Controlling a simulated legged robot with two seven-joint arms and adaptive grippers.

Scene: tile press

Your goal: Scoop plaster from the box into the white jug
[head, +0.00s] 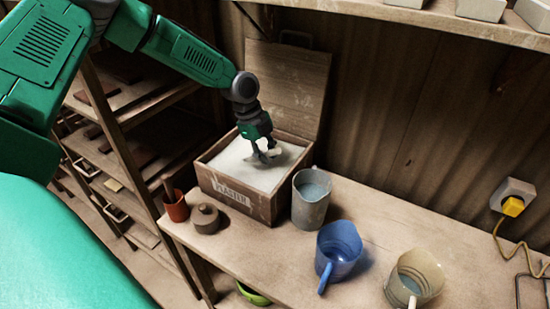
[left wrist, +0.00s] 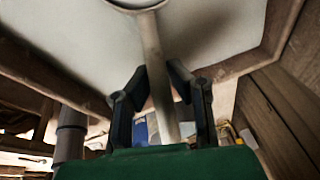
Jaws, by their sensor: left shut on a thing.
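The wooden plaster box (head: 232,196), lettered "PLASTER" on its front, stands open with its lid up, filled with white plaster (head: 240,165). My left gripper (head: 262,147) is over the box, shut on a scoop (head: 268,157). The scoop is low at the plaster; whether it holds any is unclear. In the left wrist view the scoop's handle (left wrist: 158,75) runs between the dark fingers, its rim cut off at the top. A pale grey jug (head: 310,208) stands right of the box. A cream-white jug (head: 428,266) stands at the lower right. My right gripper is out of view.
A blue jug (head: 338,248) stands between the pale jugs. A lidded brown pot (head: 206,218) and a terracotta cup (head: 177,208) are at the table's left end. A yellow plug (head: 512,206) and cord are at the right. A shelf runs overhead.

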